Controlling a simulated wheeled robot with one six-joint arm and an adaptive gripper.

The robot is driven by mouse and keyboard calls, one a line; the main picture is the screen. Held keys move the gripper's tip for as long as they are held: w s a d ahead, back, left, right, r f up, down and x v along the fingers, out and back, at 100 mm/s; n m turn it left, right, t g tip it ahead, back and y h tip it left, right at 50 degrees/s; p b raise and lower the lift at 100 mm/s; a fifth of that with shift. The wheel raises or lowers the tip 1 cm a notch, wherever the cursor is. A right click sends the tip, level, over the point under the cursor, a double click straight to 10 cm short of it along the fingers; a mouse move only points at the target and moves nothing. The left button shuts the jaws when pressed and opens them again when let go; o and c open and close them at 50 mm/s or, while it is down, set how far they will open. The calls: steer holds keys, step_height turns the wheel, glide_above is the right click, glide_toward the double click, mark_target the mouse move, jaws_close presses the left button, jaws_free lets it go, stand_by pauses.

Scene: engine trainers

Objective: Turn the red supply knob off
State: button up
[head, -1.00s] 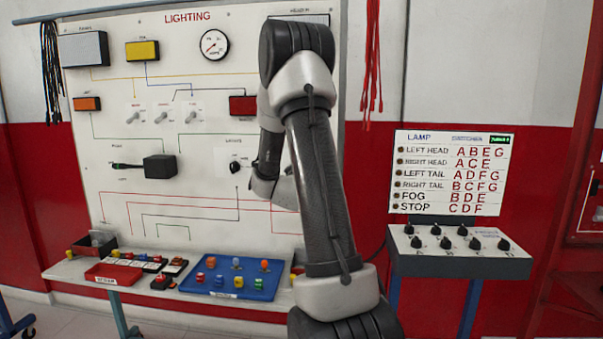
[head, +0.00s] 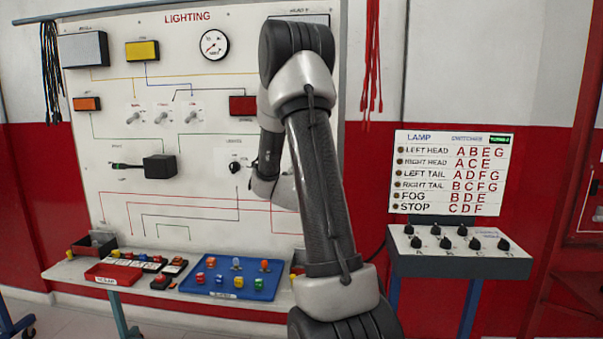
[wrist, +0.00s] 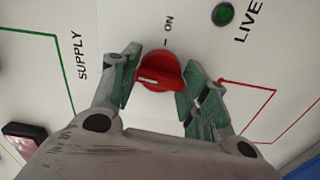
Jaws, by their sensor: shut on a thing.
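The red supply knob (wrist: 165,66) shows in the wrist view on the white panel, between the words SUPPLY and LIVE. A short white line on it lies toward its left side, turned away from the ON mark (wrist: 169,27) above it. My gripper (wrist: 160,74) is shut on the knob, with one green-padded finger on each side. A round green lamp (wrist: 223,14) sits by the word LIVE; I cannot tell if it is lit. In the head view my arm hides the gripper and the red knob.
The LIGHTING board (head: 110,200) stands behind my arm. A blue tray (head: 263,292) and a red tray (head: 110,275) of small parts lie on the ledge below it. A lamp switch box (head: 460,262) stands at the right.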

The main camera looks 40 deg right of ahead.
steer(key=shift+n, duration=0.6)
steer(key=o, duration=1)
steer(key=v, duration=1.2)
